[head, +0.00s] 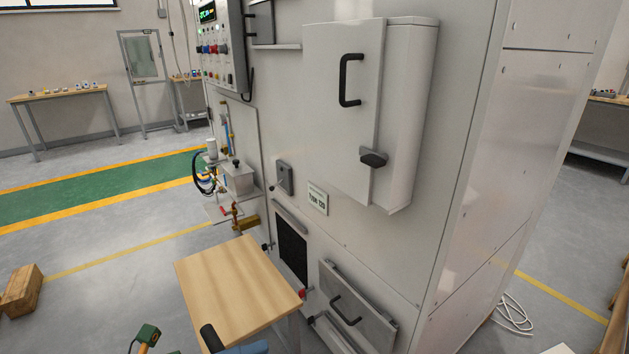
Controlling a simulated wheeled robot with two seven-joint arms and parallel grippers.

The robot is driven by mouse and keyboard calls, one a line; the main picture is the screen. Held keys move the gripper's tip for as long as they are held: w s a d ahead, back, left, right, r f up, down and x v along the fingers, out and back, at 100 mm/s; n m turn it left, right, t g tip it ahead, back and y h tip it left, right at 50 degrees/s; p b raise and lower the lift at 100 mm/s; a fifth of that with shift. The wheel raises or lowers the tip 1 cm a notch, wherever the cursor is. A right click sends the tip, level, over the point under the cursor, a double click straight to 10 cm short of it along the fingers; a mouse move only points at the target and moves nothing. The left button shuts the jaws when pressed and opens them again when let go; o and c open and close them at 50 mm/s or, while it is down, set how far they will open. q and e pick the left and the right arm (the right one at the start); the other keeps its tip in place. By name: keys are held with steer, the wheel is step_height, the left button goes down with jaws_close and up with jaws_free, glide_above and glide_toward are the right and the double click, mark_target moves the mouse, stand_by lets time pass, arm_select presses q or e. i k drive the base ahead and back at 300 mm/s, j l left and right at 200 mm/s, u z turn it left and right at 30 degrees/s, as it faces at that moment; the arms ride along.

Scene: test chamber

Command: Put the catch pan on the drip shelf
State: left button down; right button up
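I cannot make out a catch pan in the head view. No surface can be clearly picked out as the drip shelf. The large pale test chamber (400,245) fills the middle. Its upper door (335,120) has a black handle and a dark latch. Low on its front is a grey panel (352,312) with a black handle, seen at an angle. Left of it is a dark vent-like opening (292,245). Neither of my grippers can be made out in this view.
A wooden-topped table (235,285) stands before the chamber. A blue object with a black grip (212,340) and a green tool-like object (148,334) show at the bottom edge. A wooden box (20,290) lies left. White cable (514,315) lies right.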

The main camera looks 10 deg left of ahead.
mark_target(214, 208)
steer(key=i+j+z, duration=0.15)
steer(key=j, duration=0.5)
steer(key=j+z, duration=0.2)
steer(key=j, duration=0.4)
steer(key=j+z, duration=0.15)
steer(key=j, duration=0.5)
steer(key=j+z, duration=0.15)
steer(key=j, duration=0.5)
steer(key=j+z, duration=0.2)
steer(key=j, duration=0.45)
steer(key=k+j+z, duration=0.15)
steer(key=j, duration=0.45)
steer(key=k+j+z, duration=0.2)
steer(key=j, duration=0.45)
steer(key=i, duration=0.1)
